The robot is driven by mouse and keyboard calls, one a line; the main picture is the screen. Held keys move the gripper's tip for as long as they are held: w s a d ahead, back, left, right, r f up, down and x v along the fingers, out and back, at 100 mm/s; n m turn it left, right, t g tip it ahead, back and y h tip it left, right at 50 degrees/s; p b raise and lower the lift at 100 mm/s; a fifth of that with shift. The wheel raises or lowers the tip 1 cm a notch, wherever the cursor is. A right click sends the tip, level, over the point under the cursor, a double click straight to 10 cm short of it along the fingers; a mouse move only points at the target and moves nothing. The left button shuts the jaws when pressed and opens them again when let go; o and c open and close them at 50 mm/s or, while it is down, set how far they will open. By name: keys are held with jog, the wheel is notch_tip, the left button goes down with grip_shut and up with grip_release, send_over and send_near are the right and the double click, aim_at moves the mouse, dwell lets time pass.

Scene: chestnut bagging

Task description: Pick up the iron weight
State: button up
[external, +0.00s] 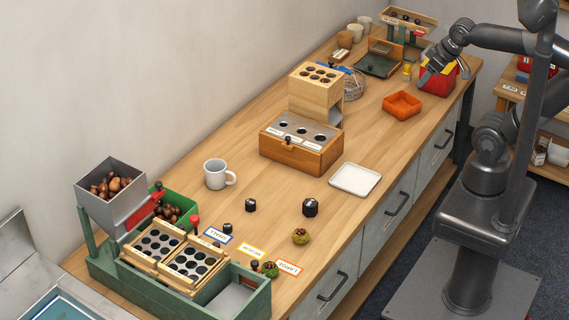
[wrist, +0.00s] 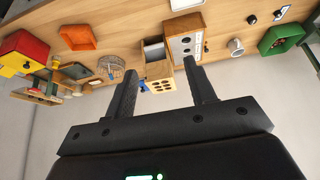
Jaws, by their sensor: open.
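Several dark iron-looking weights stand on the wooden table in the external view. The largest weight (external: 310,207) is faceted and sits between the white tray and the label cards. A smaller weight (external: 250,205) stands beside the mug, and a still smaller one (external: 227,229) is near the blue-edged label. Which one is meant I cannot tell. Small dark pieces (wrist: 252,19) also show at the upper right of the wrist view. My gripper (external: 426,78) is at the far right end of the table, well away from the weights. Its fingers (wrist: 160,75) are apart and empty in the wrist view.
A red and yellow box (external: 438,78) is close to my gripper. An orange tray (external: 402,105), a wooden dispenser (external: 301,145), a white tray (external: 355,180) and a mug (external: 217,174) stand along the table. A green sorting rack (external: 118,262) fills the near left end.

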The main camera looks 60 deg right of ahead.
jog(key=o, duration=0.4)
